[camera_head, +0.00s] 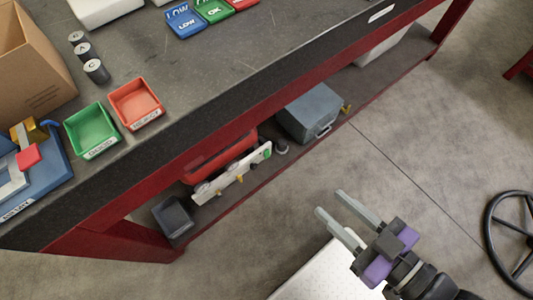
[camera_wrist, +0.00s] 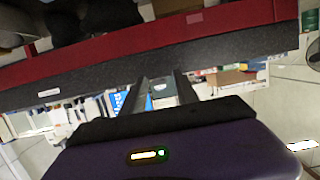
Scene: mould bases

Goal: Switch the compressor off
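The compressor (camera_head: 208,163) looks like the red body on the low shelf under the bench. A pale panel (camera_head: 228,178) stands along its front, with round dial-like parts and a green spot (camera_head: 266,152) at its right end. I cannot tell the switch's position. My gripper (camera_head: 331,204) is out in front of the bench, to the right of and apart from the panel. Its two fingers are spread with nothing between them. The fingers also show in the wrist view (camera_wrist: 159,88), pointing towards the bench; I cannot make out the compressor there.
A grey-blue box (camera_head: 310,112) sits right of the compressor on the shelf, and a dark bin (camera_head: 173,217) sits left. The red bench frame (camera_head: 125,222) and dark top (camera_head: 240,60) overhang the shelf. Green (camera_head: 92,130) and red (camera_head: 136,104) trays are on top. A black handwheel (camera_head: 512,235) stands right.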

